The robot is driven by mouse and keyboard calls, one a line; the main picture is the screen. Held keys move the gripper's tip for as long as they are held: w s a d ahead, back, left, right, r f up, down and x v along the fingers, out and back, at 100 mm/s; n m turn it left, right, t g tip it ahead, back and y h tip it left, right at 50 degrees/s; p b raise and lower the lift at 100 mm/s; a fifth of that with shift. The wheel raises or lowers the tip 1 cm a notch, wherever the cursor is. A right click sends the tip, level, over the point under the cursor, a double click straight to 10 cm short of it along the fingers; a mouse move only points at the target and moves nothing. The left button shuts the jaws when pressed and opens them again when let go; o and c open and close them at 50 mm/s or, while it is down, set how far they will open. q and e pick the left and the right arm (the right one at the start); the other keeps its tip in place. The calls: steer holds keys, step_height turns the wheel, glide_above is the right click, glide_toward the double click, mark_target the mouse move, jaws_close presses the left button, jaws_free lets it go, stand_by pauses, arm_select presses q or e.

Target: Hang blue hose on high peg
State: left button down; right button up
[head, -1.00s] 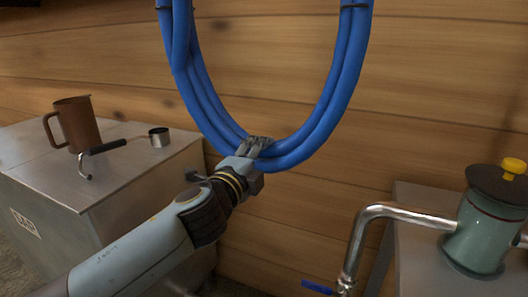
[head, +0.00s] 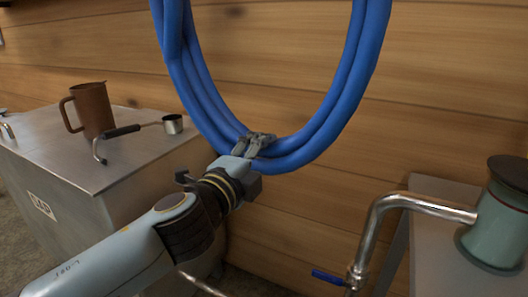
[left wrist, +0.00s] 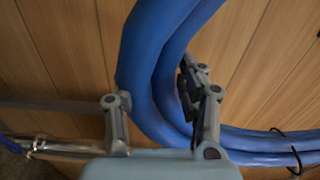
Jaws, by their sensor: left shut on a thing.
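The blue hose (head: 335,112) is a coil of several loops in front of the wooden wall. Its top runs out of the head view. My left gripper (head: 256,143) is shut on the bottom of the coil, a little left of its lowest point. In the left wrist view the hose (left wrist: 153,75) passes between the two fingers of the left gripper (left wrist: 160,118). The high peg does not show in either view. My right gripper is not in view.
A metal box (head: 60,160) at left carries a brown mug (head: 92,110) and a small dipper (head: 172,124). At right, a bent metal pipe (head: 385,205) with a blue-handled valve joins a green canister (head: 497,225). The wooden wall (head: 280,60) is close behind the hose.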

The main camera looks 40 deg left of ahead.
arm_select(q)
steer(key=shift+r, duration=0.15)
step_height(320, 180, up, 30)
steer(key=p, duration=2.9)
steer(key=shift+s+d, duration=0.15)
steer(key=shift+s, duration=0.15)
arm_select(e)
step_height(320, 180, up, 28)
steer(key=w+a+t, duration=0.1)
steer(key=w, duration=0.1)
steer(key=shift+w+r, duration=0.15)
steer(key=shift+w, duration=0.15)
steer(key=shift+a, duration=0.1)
